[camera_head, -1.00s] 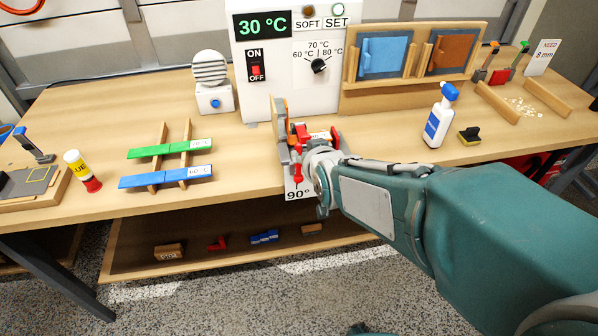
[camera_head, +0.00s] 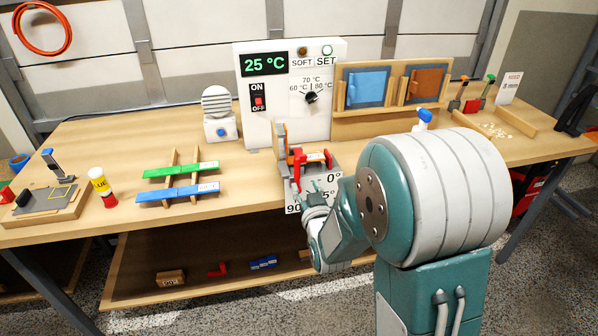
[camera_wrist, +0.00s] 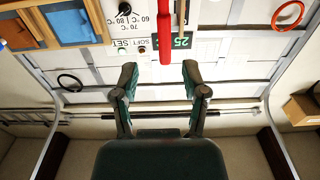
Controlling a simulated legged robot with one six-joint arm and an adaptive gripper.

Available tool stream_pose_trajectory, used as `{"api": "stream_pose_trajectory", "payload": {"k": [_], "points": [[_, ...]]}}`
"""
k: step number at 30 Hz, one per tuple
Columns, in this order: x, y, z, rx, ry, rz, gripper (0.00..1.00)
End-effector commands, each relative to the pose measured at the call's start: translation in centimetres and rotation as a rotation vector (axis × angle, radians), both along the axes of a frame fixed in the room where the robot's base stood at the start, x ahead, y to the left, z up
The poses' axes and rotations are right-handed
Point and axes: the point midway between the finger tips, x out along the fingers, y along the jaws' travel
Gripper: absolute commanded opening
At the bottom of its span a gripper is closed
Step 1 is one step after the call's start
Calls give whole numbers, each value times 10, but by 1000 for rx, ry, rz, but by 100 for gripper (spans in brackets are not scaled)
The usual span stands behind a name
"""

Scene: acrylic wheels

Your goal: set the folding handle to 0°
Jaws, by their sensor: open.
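The folding fixture (camera_head: 281,146) stands at the front edge of the bench, in front of the white heater box. Its angle plate (camera_head: 333,178) reads 0° and 90°, with a partly covered label between. A narrow red part, which looks like the folding handle (camera_head: 297,172), stands near upright beside the plate. A red bar, probably this handle, shows in the wrist view (camera_wrist: 165,35), beyond the fingertips and roughly between them. My gripper (camera_wrist: 160,72) is open and empty. In the head view, my gripper (camera_head: 318,190) is in front of the plate and partly covers it.
The heater box (camera_head: 268,125) shows 25 °C. Green (camera_head: 180,170) and blue (camera_head: 178,192) strips rest on wooden rails to the left. A glue bottle (camera_head: 101,185) stands further left. A lower shelf (camera_head: 135,275) holds small parts.

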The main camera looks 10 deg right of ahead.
Motion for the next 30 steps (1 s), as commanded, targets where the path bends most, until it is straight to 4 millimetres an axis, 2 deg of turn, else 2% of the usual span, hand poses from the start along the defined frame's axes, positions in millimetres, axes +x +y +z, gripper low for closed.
{"api": "stream_pose_trajectory", "payload": {"k": [6,12,16,23,24,26,27,28,30], "points": [[42,2,-1,-2,0,2,57],[69,2,0,-1,0,1,57],[76,1,0,0,1,1,57],[77,2,0,-1,1,1,57],[77,2,0,-1,1,1,53],[77,2,0,-1,1,1,26],[77,2,0,-1,1,1,8],[77,2,0,-1,1,1,0],[77,2,0,-1,1,1,0]]}}
